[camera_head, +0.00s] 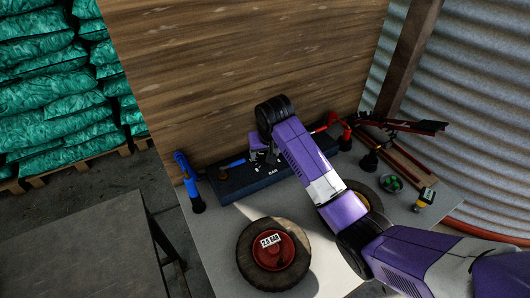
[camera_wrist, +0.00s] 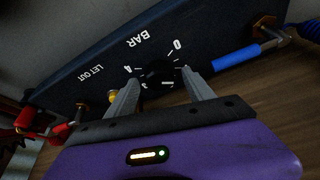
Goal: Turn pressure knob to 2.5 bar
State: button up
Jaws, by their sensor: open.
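The pressure knob (camera_wrist: 160,75) is a small dark round knob on a dark blue panel (camera_wrist: 75,62). White scale marks with 0 and 4 surround it, and BAR and LET OUT are printed nearby. The pointer is too dark to read. My gripper (camera_wrist: 160,82) is open in the wrist view, with one grey finger on each side of the knob. I cannot tell whether they touch it. In the head view the panel (camera_head: 226,184) lies along the back of the table; my arm covers the knob there.
A wheel (camera_head: 247,268) with a red hub and a BAR label lies on the grey table (camera_head: 222,240). A wooden wall (camera_head: 200,80) stands behind. A green-filled bowl (camera_head: 392,183) and a yellow item (camera_head: 421,206) sit right.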

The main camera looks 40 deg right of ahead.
grip_shut()
jog(key=shift+r+m+p, duration=0.15)
jog(key=shift+m+p, duration=0.15)
jog(key=shift+p, duration=0.1)
jog(key=m+p, duration=0.1)
jog(key=m+h+p, duration=0.1)
jog(key=shift+w+a+r+m+g, duration=0.1)
jog(key=shift+a+m+g, duration=0.05)
jog(key=shift+m+g, duration=0.2)
jog(key=m+g, duration=0.1)
jog(key=m, duration=0.1)
jog(key=m+g+h+p, duration=0.1)
jog(key=m, duration=0.2)
jog(key=shift+w+f, duration=0.15)
jog(key=shift+f, duration=0.05)
jog(key=m+g+b, duration=0.1)
jog(key=m, duration=0.2)
jog(key=m+g+b, duration=0.1)
jog(key=m+b, duration=0.1)
jog(key=m, duration=0.1)
jog(key=shift+w+f+m, duration=0.1)
jog(key=shift+w+m, duration=0.1)
jog(key=shift+m, duration=0.05)
jog(key=shift+m+g+b, duration=0.65)
jog(key=shift+m+b, duration=0.7)
jog(key=shift+m, duration=0.15)
